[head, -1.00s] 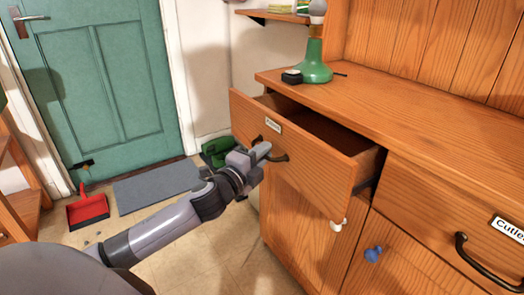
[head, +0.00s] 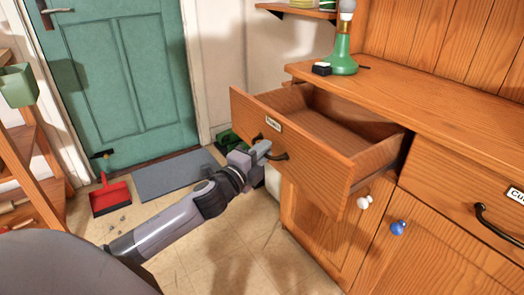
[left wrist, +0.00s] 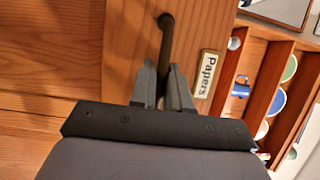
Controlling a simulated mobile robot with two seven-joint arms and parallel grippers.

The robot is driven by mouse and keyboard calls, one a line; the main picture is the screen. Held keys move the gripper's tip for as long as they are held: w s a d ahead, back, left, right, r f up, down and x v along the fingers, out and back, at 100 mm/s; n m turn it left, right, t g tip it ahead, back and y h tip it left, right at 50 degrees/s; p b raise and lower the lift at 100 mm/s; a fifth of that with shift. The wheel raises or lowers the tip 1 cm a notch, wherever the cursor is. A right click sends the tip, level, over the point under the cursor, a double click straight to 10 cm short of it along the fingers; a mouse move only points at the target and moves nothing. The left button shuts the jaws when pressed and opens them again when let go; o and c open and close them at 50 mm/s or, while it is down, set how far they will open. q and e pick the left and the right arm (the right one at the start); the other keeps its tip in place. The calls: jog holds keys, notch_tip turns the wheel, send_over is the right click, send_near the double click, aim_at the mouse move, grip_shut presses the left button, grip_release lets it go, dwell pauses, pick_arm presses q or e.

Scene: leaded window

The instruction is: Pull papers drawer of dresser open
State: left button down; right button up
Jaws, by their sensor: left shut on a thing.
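The wooden dresser (head: 430,104) stands on the right. Its papers drawer (head: 310,150) is pulled well out, and its inside shows as empty where visible. A label reading "Papers" (left wrist: 208,75) sits beside the dark handle (left wrist: 167,38) in the left wrist view. My left gripper (head: 262,150) is shut on that handle at the drawer front, and its two fingers (left wrist: 163,85) close around the bar in the left wrist view. My right gripper is in neither view.
A green lamp base (head: 341,60) and a small black item (head: 321,68) stand on the dresser top. The cutlery drawer handle (head: 495,222) is at the right. A red dustpan (head: 111,198) and grey mat (head: 175,174) lie on the floor before the green door (head: 118,75).

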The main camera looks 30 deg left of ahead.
pick_arm(q)
jog(key=shift+s+a, duration=0.1)
jog(key=shift+s, duration=0.05)
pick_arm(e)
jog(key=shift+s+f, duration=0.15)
pick_arm(q)
jog(key=c, duration=1.2)
grip_release()
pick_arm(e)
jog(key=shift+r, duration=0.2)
pick_arm(q)
jog(key=s, duration=0.7)
jog(key=shift+p, duration=0.35)
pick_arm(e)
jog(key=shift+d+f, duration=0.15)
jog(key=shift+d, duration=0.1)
pick_arm(q)
jog(key=shift+f, duration=0.1)
